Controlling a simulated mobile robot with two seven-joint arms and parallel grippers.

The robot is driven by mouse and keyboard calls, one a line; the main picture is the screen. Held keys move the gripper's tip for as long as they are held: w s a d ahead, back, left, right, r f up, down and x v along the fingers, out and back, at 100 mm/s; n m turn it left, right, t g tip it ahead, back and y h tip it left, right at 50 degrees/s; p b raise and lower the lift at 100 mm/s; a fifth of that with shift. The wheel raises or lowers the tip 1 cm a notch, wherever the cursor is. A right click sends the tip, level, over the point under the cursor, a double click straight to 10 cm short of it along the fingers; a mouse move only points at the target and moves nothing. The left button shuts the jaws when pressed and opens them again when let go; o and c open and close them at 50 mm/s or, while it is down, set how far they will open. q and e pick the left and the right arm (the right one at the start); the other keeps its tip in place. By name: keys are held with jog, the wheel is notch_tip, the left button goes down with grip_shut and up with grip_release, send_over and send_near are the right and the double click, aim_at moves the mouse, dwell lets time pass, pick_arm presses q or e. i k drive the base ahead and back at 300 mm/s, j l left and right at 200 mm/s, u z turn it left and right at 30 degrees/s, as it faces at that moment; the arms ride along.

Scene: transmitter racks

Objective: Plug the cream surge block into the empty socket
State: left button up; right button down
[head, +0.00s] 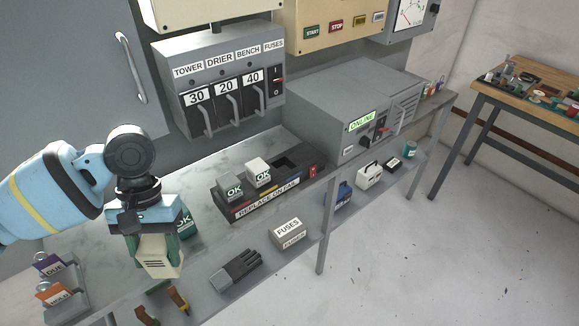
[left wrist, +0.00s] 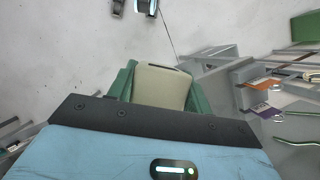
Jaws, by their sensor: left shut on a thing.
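The cream surge block (head: 160,258) hangs below my left gripper (head: 157,240), which is shut on it in front of the bench at the left. In the left wrist view the cream block (left wrist: 161,86) sits between the two green fingers. The socket base (head: 265,209), labelled "REPLACE ON FAIL", stands on the bench to the right of the gripper. It holds a grey block (head: 232,184) and a white block (head: 258,172), both marked OK. The empty socket (head: 289,167) is a dark opening to the right of the white block. My right gripper is not in view.
The fuse panel (head: 219,85) and a grey unit lit "ONLINE" (head: 361,121) stand behind the base. A fuses box (head: 288,232) and black gloves (head: 236,271) lie on the lower shelf. Tagged items (head: 55,293) are at lower left. The floor at right is clear.

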aim_at(290, 168)
jog(key=i+l, duration=0.15)
jog(key=l, duration=0.2)
jog(key=i+l, duration=0.15)
jog(key=l, duration=0.25)
jog(key=i+l, duration=0.1)
jog(key=i, duration=0.45)
